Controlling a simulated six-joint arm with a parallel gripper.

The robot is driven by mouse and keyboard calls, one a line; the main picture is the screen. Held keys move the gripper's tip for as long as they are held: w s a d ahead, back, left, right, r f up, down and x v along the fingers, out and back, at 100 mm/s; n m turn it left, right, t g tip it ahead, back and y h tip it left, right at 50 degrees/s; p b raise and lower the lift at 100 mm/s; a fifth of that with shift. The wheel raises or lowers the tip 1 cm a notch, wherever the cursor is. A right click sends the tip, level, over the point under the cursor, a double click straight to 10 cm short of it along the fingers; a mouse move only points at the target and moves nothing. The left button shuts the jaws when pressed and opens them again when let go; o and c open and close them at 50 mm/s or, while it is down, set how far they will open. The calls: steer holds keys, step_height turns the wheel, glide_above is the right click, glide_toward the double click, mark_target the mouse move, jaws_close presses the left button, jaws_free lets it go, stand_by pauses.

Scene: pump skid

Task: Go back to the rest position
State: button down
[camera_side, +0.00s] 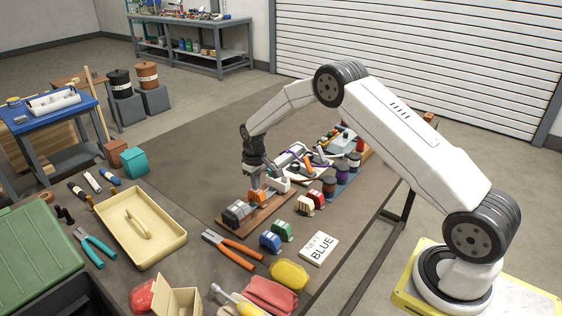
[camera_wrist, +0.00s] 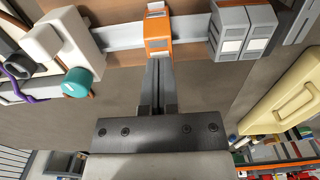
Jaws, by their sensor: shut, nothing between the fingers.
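My gripper (camera_wrist: 158,108) is shut and empty in the wrist view, with its fingers together. Just beyond the fingertips is an orange terminal block (camera_wrist: 157,36) on a metal rail (camera_wrist: 122,38). In the side view, my gripper (camera_side: 256,184) is low over the wooden board (camera_side: 226,222), close to the orange block (camera_side: 258,195). I cannot tell whether the fingertips touch the block. Grey blocks (camera_side: 236,213) sit on the rail to one side of it. A white part (camera_side: 277,183) is on the other side.
Blue (camera_side: 270,242), green and other coloured blocks lie in front of the board, beside a card (camera_side: 319,248) reading "BLUE". Orange-handled pliers (camera_side: 232,250), a cream tray (camera_side: 140,228) and a yellow sponge (camera_side: 289,274) lie nearby.

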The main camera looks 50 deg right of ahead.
steer(key=shift+f, duration=0.5)
stand_by(0.4)
steer(key=shift+r, duration=0.15)
stand_by(0.4)
steer(key=shift+r, duration=3.4)
steer(key=shift+s+a+r, duration=0.3)
steer(key=shift+s, duration=0.05)
steer(key=s+a+r+t, duration=0.1)
steer(key=s+a+r, duration=0.1)
steer(key=s, duration=0.7)
steer(key=s+a+r, duration=0.1)
steer(key=s+a, duration=0.3)
steer(key=s, duration=0.5)
steer(key=s+a+r+t, duration=0.1)
steer(key=s+a, duration=0.3)
steer(key=s, duration=0.4)
steer(key=shift+s+r+t, duration=0.3)
steer(key=shift+s+r, duration=0.1)
steer(key=shift+r, duration=0.4)
